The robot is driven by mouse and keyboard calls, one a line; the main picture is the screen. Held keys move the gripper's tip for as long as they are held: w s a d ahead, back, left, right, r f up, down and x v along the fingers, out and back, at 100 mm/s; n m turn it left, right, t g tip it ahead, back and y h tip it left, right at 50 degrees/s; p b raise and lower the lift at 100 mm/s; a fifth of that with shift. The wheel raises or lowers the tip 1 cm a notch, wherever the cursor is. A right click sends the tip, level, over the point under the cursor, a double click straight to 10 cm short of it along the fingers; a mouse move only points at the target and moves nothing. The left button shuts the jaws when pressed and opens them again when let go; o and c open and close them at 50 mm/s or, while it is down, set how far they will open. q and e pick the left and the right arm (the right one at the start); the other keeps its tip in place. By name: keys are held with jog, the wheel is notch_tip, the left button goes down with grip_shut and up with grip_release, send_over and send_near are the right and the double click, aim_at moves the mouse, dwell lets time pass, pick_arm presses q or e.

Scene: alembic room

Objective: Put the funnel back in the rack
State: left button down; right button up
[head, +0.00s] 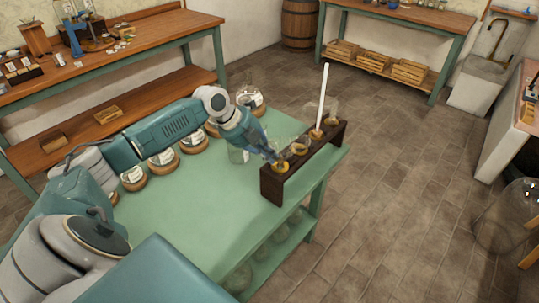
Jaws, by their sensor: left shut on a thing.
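The dark wooden rack (271,186) stands along the right edge of the green table. Clear glass funnels sit along its top in orange-ringed places; one is at the middle (300,146). My left gripper (273,157) is over the near left end of the rack, shut on a clear glass funnel (281,160). This funnel is at the nearest ringed place; I cannot tell whether it is seated or just above it. The fingers partly hide it. My right gripper is out of view.
A white rod (323,98) stands upright at the rack's far end. Several round flasks on cork rings line the back of the green table (190,220). Its front is clear.

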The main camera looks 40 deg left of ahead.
pick_arm(q)
jog(key=shift+f+b, duration=0.6)
jog(key=shift+f, duration=0.35)
dwell(1.8)
jog(key=c, duration=1.8)
grip_release()
jog(key=shift+c, duration=0.2)
jog(key=shift+s+f, duration=0.1)
jog(key=shift+r+p, duration=2.6)
jog(key=shift+r, duration=1)
jog(key=shift+f, duration=0.1)
